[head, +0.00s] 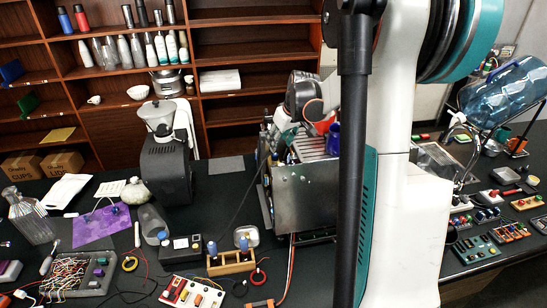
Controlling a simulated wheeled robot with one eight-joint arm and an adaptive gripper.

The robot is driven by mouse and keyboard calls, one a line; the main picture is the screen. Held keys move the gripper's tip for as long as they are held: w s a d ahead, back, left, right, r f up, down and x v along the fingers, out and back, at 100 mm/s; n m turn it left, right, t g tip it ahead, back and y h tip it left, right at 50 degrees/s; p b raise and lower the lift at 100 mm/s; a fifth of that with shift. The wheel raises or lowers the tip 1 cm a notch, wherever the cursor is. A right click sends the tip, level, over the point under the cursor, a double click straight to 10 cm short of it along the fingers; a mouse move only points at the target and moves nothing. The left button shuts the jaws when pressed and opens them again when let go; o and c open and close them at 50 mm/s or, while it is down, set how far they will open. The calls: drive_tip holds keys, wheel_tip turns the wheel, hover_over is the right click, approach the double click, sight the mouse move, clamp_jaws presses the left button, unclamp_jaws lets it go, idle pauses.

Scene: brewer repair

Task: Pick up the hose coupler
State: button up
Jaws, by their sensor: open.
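I cannot pick out the hose coupler for certain. A steel-sided brewer housing (308,197) stands on the dark bench right of the middle, with cluttered parts around its top. A thin orange and pale line (289,270) runs down from its front to the bottom edge. A small orange and dark piece (262,303) lies beside the line's lower end, cut by the frame edge; I cannot tell what it is. My white and teal arm and a black column cover the right of the brewer. I cannot make out my gripper's fingers.
A black grinder (165,168) stands at the left. A glass decanter (31,214), purple cloth (100,228), wired board (78,275) and wooden holder (231,262) crowd the bench. A large blue bottle (503,91) lies tilted at the right. Shelves stand behind.

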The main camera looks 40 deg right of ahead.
sight(275, 154)
drive_tip(key=shift+p+x, duration=0.4)
drive_tip(key=shift+x, duration=3.5)
drive_tip(key=shift+s+d+f, duration=0.1)
drive_tip(key=shift+s, duration=0.1)
drive_tip(key=shift+c, duration=0.5)
clamp_jaws()
